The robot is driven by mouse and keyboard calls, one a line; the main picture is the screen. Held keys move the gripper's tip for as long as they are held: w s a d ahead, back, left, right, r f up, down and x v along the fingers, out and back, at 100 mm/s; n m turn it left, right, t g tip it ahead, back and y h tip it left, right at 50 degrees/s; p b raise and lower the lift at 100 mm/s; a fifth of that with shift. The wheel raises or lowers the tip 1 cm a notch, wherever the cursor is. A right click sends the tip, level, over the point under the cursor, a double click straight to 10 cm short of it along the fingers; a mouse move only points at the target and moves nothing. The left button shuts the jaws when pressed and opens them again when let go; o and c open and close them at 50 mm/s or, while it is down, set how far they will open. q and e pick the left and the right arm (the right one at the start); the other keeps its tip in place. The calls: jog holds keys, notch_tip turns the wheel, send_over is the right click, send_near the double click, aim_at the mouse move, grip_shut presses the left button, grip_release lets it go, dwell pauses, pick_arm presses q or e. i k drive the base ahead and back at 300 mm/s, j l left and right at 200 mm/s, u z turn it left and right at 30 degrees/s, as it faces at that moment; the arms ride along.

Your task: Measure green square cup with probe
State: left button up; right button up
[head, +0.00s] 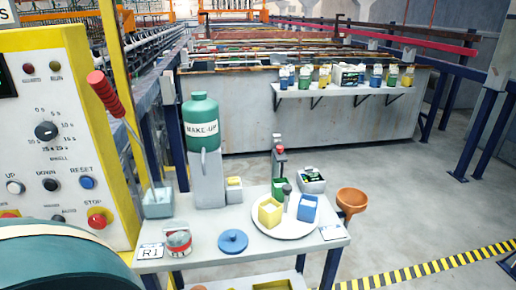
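A green square cup (278,186) stands at the back of a round white plate (284,233) on the small table. A yellow square cup (263,219) and a blue square cup (307,211) stand in front of it on the plate. A slim grey piece with a dark top (287,192), maybe the probe, stands upright close to the green cup; I cannot tell whether they touch. A small boxy device with a dark and green face (313,182), maybe the meter, lies behind the blue cup. Neither of my grippers shows in the head view.
The table (215,259) also holds a green MAKE-UP bottle (201,120) on a grey stand, a blue lid (233,240), a tin (178,243) and a grey container (158,203) with a red-handled rod. An orange funnel (352,199) hangs at the right edge. A control panel stands left.

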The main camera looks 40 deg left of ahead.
aim_at(280, 156)
jog(key=u, duration=1)
